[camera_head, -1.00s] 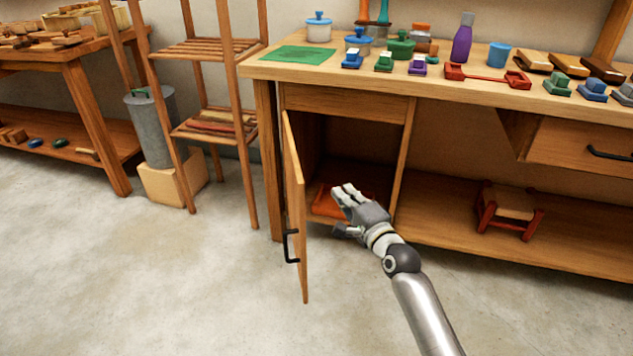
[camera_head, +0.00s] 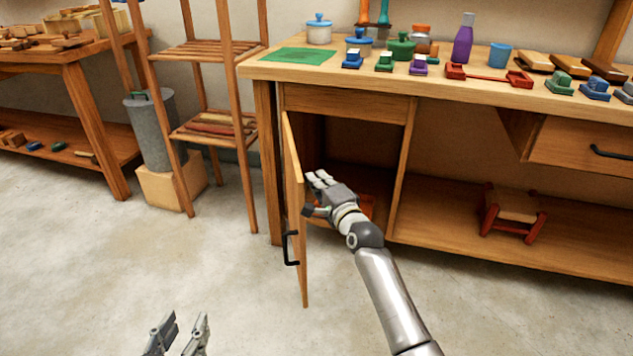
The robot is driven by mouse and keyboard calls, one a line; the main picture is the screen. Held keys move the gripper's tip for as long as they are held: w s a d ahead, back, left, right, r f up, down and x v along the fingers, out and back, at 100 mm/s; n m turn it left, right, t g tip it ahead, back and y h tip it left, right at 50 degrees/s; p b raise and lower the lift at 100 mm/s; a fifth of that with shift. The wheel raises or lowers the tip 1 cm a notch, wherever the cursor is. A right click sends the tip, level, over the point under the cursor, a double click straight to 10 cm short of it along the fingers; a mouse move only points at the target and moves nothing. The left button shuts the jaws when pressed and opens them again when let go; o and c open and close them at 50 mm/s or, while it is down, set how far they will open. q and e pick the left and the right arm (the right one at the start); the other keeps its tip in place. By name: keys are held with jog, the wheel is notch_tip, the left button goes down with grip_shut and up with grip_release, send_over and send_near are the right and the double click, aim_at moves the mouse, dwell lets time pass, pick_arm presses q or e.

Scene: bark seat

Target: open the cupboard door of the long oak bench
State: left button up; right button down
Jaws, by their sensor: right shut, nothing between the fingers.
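The long oak bench (camera_head: 440,88) has a cupboard at its left end. Its cupboard door (camera_head: 293,200) stands swung well out from the front, seen nearly edge-on, with a black handle (camera_head: 289,248) on its outer side. My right gripper (camera_head: 318,181) is shut and empty, in front of the cupboard opening, close to the door's inner side; I cannot tell if it touches. It hides part of an orange-red thing (camera_head: 366,206) on the cupboard floor. My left gripper (camera_head: 180,331) is open and empty at the bottom edge, over the floor, away from the door.
Pots, bottles and small coloured items stand on the bench top. A small red-framed stool (camera_head: 512,209) sits on the lower shelf. A wooden rack (camera_head: 210,130) and a grey cylinder on a wooden block (camera_head: 172,186) stand left of the bench. The floor before the door is clear.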

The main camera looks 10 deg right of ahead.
pick_arm(q)
jog(key=shift+r, duration=0.15)
pick_arm(e)
jog(key=shift+a, duration=0.25)
